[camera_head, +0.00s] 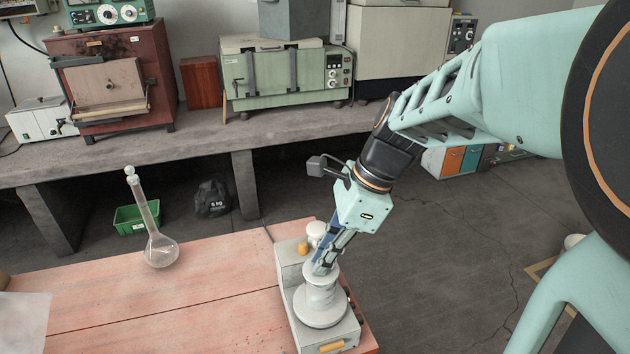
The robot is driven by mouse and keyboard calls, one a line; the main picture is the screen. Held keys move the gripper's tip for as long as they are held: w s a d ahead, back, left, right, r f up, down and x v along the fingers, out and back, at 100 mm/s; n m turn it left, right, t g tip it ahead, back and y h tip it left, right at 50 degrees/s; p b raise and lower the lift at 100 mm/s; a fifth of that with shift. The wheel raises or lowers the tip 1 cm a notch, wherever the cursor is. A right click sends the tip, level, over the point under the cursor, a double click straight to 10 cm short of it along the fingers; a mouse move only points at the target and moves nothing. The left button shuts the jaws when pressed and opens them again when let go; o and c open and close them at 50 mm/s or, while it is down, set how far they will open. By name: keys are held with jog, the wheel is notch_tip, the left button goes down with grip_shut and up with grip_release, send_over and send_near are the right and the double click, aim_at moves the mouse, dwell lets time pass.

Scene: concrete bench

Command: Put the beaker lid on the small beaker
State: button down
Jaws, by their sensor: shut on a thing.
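A small pale beaker (320,295) stands upright on the round white plate of a grey bench device, near the table's right edge. A pale disc, which looks like the beaker lid (312,278), is at the beaker's top. My gripper (322,266) reaches down from the upper right, with its narrow fingers shut on the lid. The fingers hide part of the lid. I cannot tell whether the lid is fully seated on the rim or just above it.
The grey device (343,335) bears a white-topped item (316,231) and an orange piece (303,249) behind the beaker. A tall stoppered flask (160,250) stands on the reddish wooden table (190,310), with free room between. Beyond is a concrete bench (200,153) with lab equipment.

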jog(key=shift+f, duration=0.35)
dwell(0.4)
jog(key=c, duration=1.5)
grip_release()
jog(key=shift+r+p, duration=3.4)
jog(key=shift+r, duration=0.15)
